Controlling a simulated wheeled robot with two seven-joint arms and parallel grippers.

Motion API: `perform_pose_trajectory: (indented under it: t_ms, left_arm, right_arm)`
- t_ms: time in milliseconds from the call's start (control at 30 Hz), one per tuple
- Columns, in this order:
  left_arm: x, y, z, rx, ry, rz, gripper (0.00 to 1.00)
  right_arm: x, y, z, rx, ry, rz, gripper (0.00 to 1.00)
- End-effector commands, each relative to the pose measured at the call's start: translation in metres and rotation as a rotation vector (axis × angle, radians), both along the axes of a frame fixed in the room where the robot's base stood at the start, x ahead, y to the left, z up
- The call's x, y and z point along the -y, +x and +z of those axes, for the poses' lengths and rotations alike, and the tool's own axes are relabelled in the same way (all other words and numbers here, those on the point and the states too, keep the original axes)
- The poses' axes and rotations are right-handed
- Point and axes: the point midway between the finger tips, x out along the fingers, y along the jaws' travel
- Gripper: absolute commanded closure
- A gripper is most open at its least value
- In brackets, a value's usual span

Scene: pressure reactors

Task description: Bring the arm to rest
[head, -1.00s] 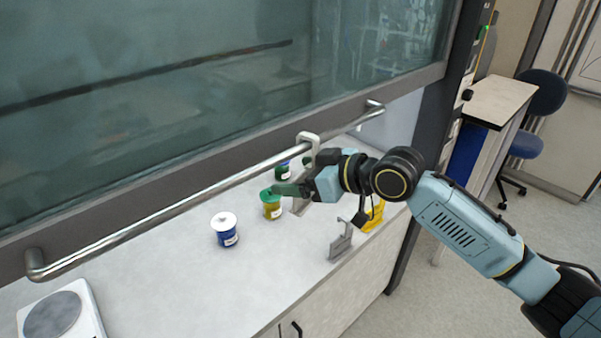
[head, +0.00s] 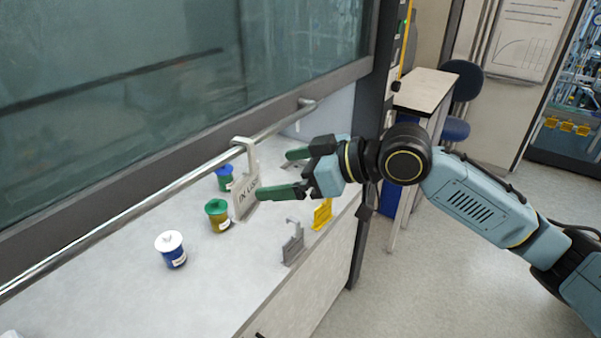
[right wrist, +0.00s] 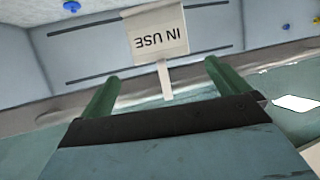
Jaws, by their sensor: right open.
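My right gripper (head: 279,173) is open and empty, its green fingers spread apart, in front of the fume hood. A white "IN USE" sign (head: 243,201) hangs by its hook from the metal handle bar (head: 190,178) of the hood sash. The gripper is just right of the sign in the head view; one fingertip overlaps the sign's edge there, and I cannot tell if they touch. In the right wrist view the sign (right wrist: 156,32) shows upside down beyond and between the open fingers (right wrist: 160,88). My left gripper is not in view.
A grey holder (head: 293,245) and a yellow one (head: 322,214) stand near the front edge. The floor at right is clear.

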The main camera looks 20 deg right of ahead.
Motion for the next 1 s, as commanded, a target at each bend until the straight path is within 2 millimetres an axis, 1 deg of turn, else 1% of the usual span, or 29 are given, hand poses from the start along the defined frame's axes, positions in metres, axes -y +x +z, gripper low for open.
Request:
perform_pose_trajectory:
  t_ms: [33, 100, 200, 367, 467, 533, 567, 600, 667, 700, 767, 800, 867, 900, 967, 1000]
  left_arm:
    - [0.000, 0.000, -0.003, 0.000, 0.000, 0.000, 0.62]
    - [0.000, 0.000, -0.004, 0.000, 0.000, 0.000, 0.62]
    - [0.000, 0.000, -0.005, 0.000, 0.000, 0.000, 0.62]
    - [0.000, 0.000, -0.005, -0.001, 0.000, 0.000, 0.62]
    - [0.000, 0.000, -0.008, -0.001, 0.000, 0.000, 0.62]
    - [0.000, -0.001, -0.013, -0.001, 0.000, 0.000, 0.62]
    - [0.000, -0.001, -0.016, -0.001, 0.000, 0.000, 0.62]
    - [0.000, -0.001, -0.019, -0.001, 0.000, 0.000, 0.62]
    - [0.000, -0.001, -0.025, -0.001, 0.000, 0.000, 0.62]
    - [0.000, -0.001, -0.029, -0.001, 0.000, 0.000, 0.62]
    - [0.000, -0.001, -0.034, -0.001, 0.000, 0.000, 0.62]
    - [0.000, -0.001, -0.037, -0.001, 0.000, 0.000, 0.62]
    - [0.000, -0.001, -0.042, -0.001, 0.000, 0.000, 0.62]
    - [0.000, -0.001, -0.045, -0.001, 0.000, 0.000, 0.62]
    - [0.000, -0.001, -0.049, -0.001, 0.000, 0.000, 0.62]
    - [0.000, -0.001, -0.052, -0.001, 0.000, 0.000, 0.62]
  right_arm:
    - [0.007, -0.005, 0.001, 0.000, -0.004, -0.001, 0.00]
    - [0.013, -0.009, 0.005, 0.000, -0.003, -0.001, 0.00]
    - [0.018, -0.014, 0.009, 0.000, -0.001, -0.001, 0.00]
    - [0.021, -0.016, 0.010, -0.001, 0.001, -0.002, 0.00]
    - [0.026, -0.005, -0.003, -0.012, 0.013, -0.033, 0.00]
    - [0.035, 0.013, -0.024, -0.025, 0.032, -0.088, 0.00]
    - [0.040, 0.022, -0.037, -0.034, 0.039, -0.118, 0.00]
    - [0.049, 0.035, -0.059, -0.046, 0.049, -0.165, 0.00]
    - [0.064, 0.053, -0.097, -0.071, 0.057, -0.242, 0.00]
    - [0.075, 0.063, -0.125, -0.090, 0.058, -0.295, 0.00]
    - [0.091, 0.073, -0.168, -0.118, 0.052, -0.367, 0.00]
    - [0.101, 0.077, -0.197, -0.137, 0.044, -0.413, 0.00]
    - [0.114, 0.077, -0.242, -0.170, 0.026, -0.474, 0.00]
    - [0.123, 0.075, -0.271, -0.192, 0.012, -0.511, 0.00]
    - [0.134, 0.068, -0.316, -0.228, -0.014, -0.562, 0.00]
    - [0.141, 0.061, -0.344, -0.251, -0.033, -0.591, 0.00]
